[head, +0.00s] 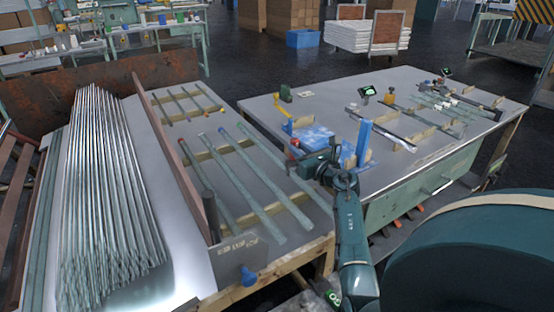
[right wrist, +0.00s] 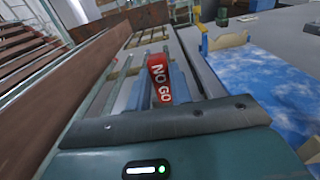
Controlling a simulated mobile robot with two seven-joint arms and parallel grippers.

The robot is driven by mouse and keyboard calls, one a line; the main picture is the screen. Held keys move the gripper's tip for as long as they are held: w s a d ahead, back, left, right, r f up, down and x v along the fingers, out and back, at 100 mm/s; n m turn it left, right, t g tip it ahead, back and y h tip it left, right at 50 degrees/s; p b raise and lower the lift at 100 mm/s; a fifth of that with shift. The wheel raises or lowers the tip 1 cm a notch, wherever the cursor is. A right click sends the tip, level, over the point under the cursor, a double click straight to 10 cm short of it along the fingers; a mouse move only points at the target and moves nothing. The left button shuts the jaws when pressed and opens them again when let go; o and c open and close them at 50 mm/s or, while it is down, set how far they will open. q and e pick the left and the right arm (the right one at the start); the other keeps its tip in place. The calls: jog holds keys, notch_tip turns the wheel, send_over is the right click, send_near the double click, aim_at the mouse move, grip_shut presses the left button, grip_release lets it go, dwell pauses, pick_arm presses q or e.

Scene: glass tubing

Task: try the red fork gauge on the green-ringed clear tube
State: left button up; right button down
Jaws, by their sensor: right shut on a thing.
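My right gripper (head: 314,168) is at the near edge where the two benches meet. In the right wrist view its blue fingers (right wrist: 160,90) are shut on the red fork gauge (right wrist: 160,78), whose red face reads "NO GO". The gauge's prongs are hidden in that view. Several long clear tubes (head: 250,187) lie side by side on wooden strips on the left bench, left of the gripper. Their far ends have small coloured marks. I cannot tell for sure which ring is green. The gauge looks apart from the tubes. My left gripper is not in view.
A rusty upright divider (head: 172,150) separates these tubes from a big pile of tubing (head: 95,190). A blue patterned pad (head: 315,137), a yellow stand (head: 283,110) and a blue post (head: 363,143) stand on the right bench. More tubes lie on racks at its far right.

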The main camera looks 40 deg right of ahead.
pick_arm(q)
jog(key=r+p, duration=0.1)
jog(key=p, duration=0.2)
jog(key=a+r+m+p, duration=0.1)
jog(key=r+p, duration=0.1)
jog(key=p, duration=0.1)
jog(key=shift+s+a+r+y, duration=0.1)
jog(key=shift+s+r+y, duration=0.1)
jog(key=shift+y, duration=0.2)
dwell(0.8)
